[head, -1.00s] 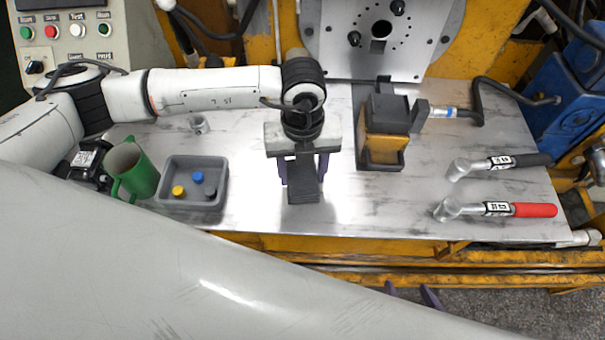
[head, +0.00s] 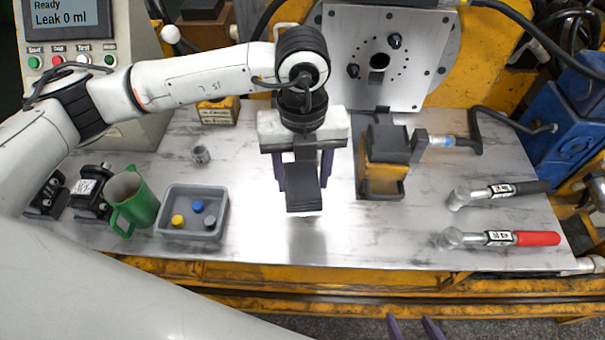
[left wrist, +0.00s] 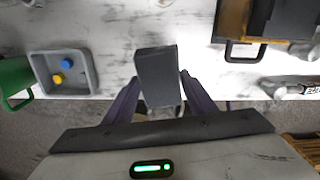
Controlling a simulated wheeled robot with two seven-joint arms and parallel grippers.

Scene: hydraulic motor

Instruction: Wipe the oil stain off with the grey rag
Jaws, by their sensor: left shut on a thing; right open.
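My left gripper (head: 303,180) hangs over the middle of the metal table, its purple fingers pointing down. It is shut on a dark grey, slab-like piece that I take to be the grey rag (head: 303,190). The rag also shows between the fingers in the left wrist view (left wrist: 157,75). Its lower end looks a little above the tabletop, but I cannot tell the exact gap. Several faint dark smears mark the table; I cannot single out the oil stain. My right gripper (head: 413,327) shows only as two spread, empty fingertips at the bottom edge of the head view.
Left on the table (head: 360,235) are a green mug (head: 138,205) and a grey bin (head: 222,217) with coloured caps. A yellow-and-black unit (head: 383,178) stands right of the gripper. Two torque wrenches (head: 480,240) lie at the right. The table's front middle is clear.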

